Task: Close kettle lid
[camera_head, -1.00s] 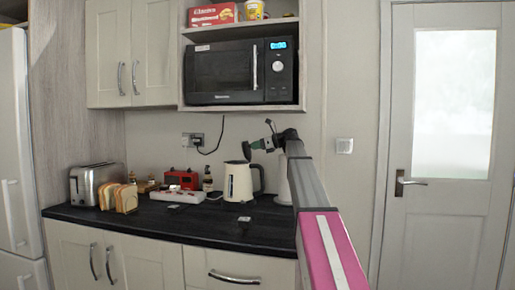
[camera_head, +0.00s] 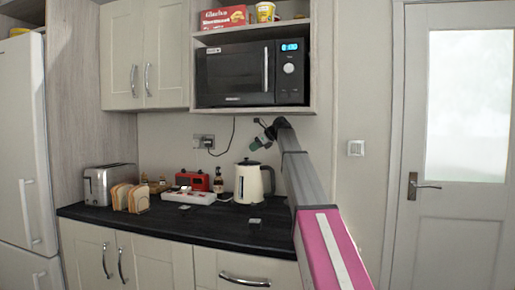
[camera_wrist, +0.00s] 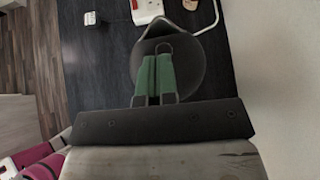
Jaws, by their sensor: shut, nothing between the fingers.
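The cream kettle (camera_head: 248,184) stands upright on the dark counter, its dark handle on the right. Its dark lid (camera_head: 248,162) looks flat on top in the head view. In the wrist view the round dark lid (camera_wrist: 190,62) lies beneath my fingers, partly hidden by them. My gripper (camera_head: 256,145) is just above the kettle, green fingers pointing down and left. In the wrist view my gripper (camera_wrist: 160,52) has its fingers together with nothing between them. I cannot tell whether the fingertips touch the lid.
A toaster (camera_head: 105,184), bread slices (camera_head: 130,198), a red appliance (camera_head: 193,181), a white power strip (camera_head: 191,197) and a bottle (camera_head: 219,182) stand left of the kettle. The microwave (camera_head: 250,75) hangs above. The counter front (camera_head: 205,225) is mostly clear.

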